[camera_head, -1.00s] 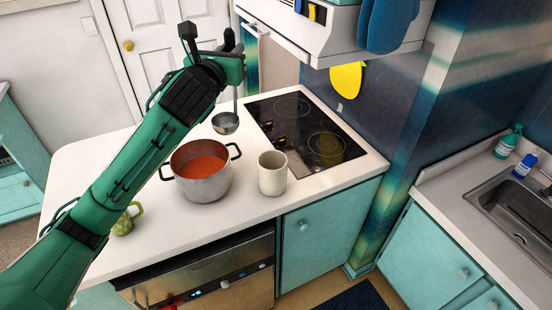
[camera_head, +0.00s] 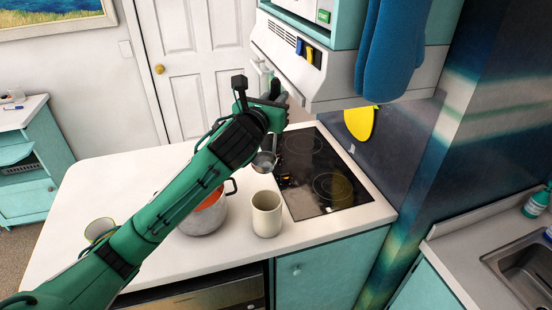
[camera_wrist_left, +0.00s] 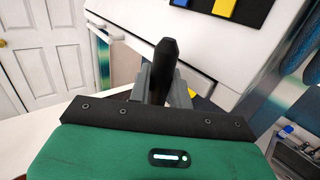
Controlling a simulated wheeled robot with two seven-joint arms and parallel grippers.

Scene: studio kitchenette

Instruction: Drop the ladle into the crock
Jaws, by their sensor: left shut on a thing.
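My left gripper (camera_head: 277,97) is shut on the black handle of the ladle (camera_head: 264,163). The ladle hangs with its grey metal bowl down, over the left edge of the cooktop in the head view. In the left wrist view the dark handle (camera_wrist_left: 163,68) stands between the grey fingers. The crock (camera_head: 267,216), a plain cream cylinder, stands upright on the counter, just below the ladle bowl in the picture. The bowl and the crock look apart; the height between them is hard to judge. My right gripper is not in view.
A metal pot (camera_head: 206,219) of red soup stands left of the crock, partly behind my left arm. A green mug (camera_head: 98,229) is further left. The black cooktop (camera_head: 325,178) lies to the right.

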